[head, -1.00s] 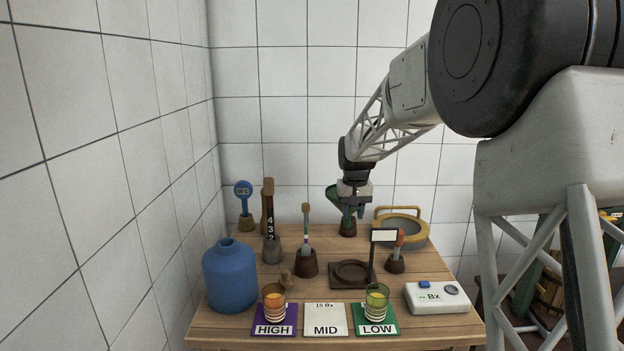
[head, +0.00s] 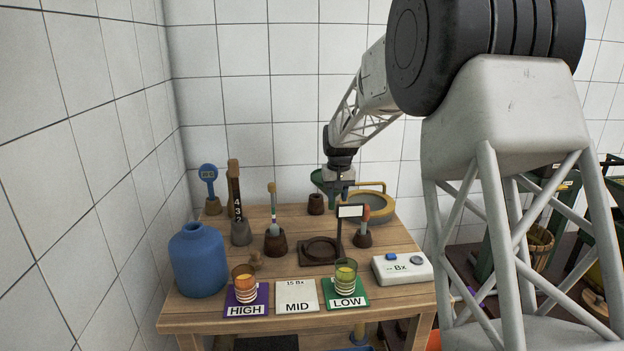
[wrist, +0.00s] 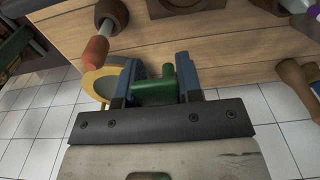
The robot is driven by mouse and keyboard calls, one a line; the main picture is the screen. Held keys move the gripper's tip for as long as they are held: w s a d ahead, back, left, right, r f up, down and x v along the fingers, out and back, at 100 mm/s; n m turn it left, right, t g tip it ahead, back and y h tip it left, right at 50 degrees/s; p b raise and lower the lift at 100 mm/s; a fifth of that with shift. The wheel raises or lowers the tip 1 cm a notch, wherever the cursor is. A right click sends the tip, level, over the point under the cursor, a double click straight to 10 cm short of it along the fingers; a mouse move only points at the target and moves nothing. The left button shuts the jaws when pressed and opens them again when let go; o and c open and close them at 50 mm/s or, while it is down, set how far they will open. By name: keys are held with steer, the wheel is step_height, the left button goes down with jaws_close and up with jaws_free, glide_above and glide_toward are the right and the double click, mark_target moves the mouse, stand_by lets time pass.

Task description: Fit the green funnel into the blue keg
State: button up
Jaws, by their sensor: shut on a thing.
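The green funnel (head: 319,180) is held in my gripper (head: 335,205), raised over the back of the table. In the wrist view its green body (wrist: 158,90) sits between the two blue fingers of my gripper (wrist: 155,78), which are shut on it. In the head view the fingers and wrist partly hide the funnel, and its lower end is hard to make out. The blue keg (head: 198,262) stands upright at the table's left front, with its short neck and mouth on top. My gripper is well to the right of the keg and behind it.
A brown cup (head: 316,204) stands empty beside my gripper. Pots with tall instruments (head: 241,232) and a brush-like tool (head: 276,245) stand between gripper and keg. A yellow-rimmed basin (head: 370,205), a dark stand (head: 320,251), two glasses and a white meter (head: 402,268) are also on the table.

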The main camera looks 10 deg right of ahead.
steer(key=s+a+r, duration=0.4)
steer(key=a+r, duration=0.5)
steer(key=a, duration=0.1)
steer(key=s+a+r, duration=0.4)
steer(key=a+r, duration=0.4)
steer(key=a, duration=0.2)
steer(key=s+a+n, duration=0.2)
steer(key=s+a, duration=0.4)
steer(key=a, duration=0.3)
steer(key=s+a+f+n, duration=0.1)
steer(key=s+a+n, duration=0.1)
steer(key=s+a, duration=0.4)
steer(key=a, duration=0.3)
steer(key=shift+s+n, duration=0.25)
steer(key=shift+n, duration=0.05)
steer(key=shift+f, duration=0.2)
